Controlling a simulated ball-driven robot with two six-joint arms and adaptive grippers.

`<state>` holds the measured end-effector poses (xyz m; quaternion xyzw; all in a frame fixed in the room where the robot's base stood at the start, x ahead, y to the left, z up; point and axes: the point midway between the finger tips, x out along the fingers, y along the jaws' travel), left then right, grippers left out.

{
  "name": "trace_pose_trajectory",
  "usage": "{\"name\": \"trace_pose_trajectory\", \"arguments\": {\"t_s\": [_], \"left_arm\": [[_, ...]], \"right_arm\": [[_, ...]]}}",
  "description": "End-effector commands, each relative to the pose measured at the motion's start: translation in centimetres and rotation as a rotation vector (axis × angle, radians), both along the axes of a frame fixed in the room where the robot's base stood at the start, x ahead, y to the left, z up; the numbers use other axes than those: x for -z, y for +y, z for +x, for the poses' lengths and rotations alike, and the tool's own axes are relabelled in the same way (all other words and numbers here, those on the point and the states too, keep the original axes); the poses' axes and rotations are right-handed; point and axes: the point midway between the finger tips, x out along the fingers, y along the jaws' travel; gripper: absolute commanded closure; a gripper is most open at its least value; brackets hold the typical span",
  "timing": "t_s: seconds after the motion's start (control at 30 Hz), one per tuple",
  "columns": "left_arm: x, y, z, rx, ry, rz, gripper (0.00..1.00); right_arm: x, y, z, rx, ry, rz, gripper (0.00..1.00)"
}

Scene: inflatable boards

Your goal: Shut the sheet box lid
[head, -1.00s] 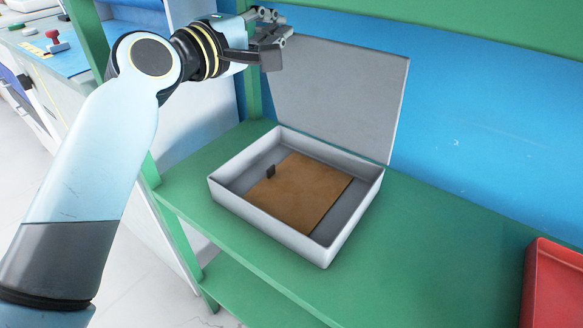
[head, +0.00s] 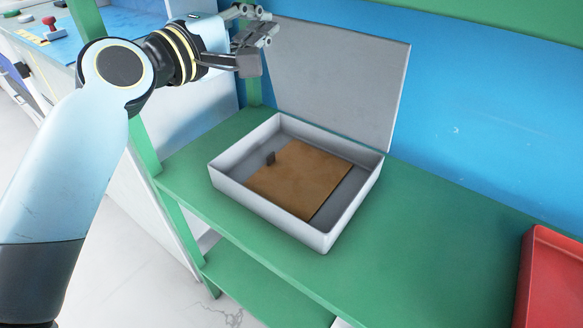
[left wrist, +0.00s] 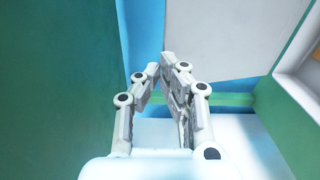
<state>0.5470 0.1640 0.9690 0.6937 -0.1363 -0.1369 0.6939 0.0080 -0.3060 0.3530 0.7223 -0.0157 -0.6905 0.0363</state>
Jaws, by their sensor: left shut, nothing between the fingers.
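The grey sheet box (head: 268,207) stands on the green shelf in the head view. Its lid (head: 340,82) is up, leaning back a little towards the blue wall. A brown sheet (head: 300,182) lies in the box, with a small dark tab (head: 271,158) upright near its left edge. My left gripper (head: 250,64) is shut and empty, at the upper left edge of the lid; I cannot tell if it touches. My right gripper is not in view.
The green shelf (head: 440,240) is clear to the right of the box. A red tray (head: 555,275) stands at the far right. A green post (head: 88,20) rises behind my left arm. A blue table with a red-handled stamp (head: 50,24) is at the far left.

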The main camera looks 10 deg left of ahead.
Motion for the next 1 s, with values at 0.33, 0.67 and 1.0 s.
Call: {"name": "trace_pose_trajectory", "arguments": {"t_s": [0.33, 0.67, 1.0], "left_arm": [[0.6, 0.6, -1.3, 0.0, 0.0, 0.001, 1.0], [1.2, 1.1, -2.6, 0.0, 0.0, 0.002, 1.0], [1.6, 1.3, -3.1, 0.0, 0.0, 0.0, 1.0]], "right_arm": [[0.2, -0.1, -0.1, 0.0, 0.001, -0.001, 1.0], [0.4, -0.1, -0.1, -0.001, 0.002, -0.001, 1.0], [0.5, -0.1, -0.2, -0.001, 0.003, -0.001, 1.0]]}}
